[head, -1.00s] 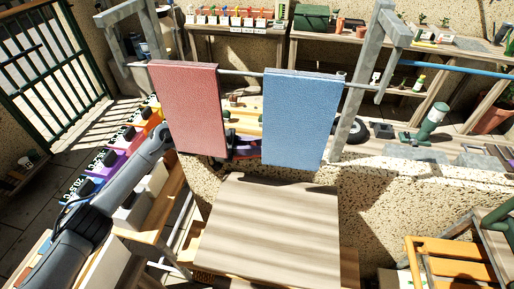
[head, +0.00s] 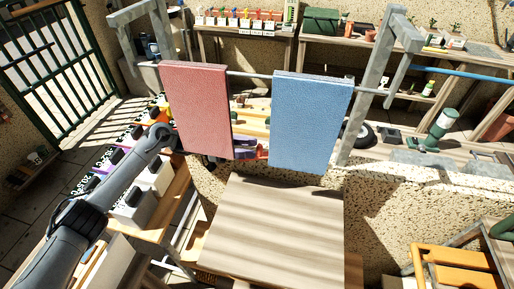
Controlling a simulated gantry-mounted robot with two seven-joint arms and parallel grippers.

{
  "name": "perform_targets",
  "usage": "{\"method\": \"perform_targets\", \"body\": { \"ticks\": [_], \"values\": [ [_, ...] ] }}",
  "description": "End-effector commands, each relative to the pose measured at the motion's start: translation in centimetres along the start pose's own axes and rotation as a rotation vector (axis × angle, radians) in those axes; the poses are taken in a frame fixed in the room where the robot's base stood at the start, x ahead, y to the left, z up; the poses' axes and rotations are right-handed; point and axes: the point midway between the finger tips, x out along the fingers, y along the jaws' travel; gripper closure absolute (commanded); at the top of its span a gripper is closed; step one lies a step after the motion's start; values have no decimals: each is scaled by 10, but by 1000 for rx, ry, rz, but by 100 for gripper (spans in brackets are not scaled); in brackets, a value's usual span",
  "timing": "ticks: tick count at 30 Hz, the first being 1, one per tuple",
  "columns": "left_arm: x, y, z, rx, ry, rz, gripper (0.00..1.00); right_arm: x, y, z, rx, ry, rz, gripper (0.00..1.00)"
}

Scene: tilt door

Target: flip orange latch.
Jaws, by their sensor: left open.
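A red panel (head: 197,108) and a blue panel (head: 311,122) hang side by side from a horizontal bar. A small orange-red piece (head: 262,152) shows low in the gap between them, beside a purple part (head: 244,150). I cannot tell whether this piece is the orange latch. My left arm reaches in from the left, its wrist against the left edge of the red panel in the picture. My left gripper (head: 212,161) is open and largely hidden behind the red panel, with dark parts showing under its lower edge. My right gripper is not in view.
A grey metal frame (head: 372,85) carries the bar. A wooden-topped table (head: 275,230) stands below the panels, its top clear. Colored boxes line the left side. A workbench (head: 440,165) at right holds a wheel and a green tool. An orange slatted chair (head: 455,265) is at lower right.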

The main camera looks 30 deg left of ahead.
Motion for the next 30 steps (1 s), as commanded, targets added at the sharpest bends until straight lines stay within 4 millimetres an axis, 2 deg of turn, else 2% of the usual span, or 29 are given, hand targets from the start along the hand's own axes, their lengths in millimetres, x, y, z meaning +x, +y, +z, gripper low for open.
{"method": "perform_targets", "body": {
  "ticks": [1, 6, 12, 25, 30],
  "values": [
    [-11, -1, 0, 0, -2, -3, 59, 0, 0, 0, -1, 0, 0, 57],
    [-39, 0, 1, 0, -1, -2, 59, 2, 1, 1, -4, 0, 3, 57],
    [-61, 0, 1, 1, -2, 0, 59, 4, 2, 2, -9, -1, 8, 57],
    [-69, 0, 0, 0, 0, 1, 59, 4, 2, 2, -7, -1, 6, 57],
    [-66, 2, 0, 3, -6, 1, 85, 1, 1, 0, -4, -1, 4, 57]
  ]
}}
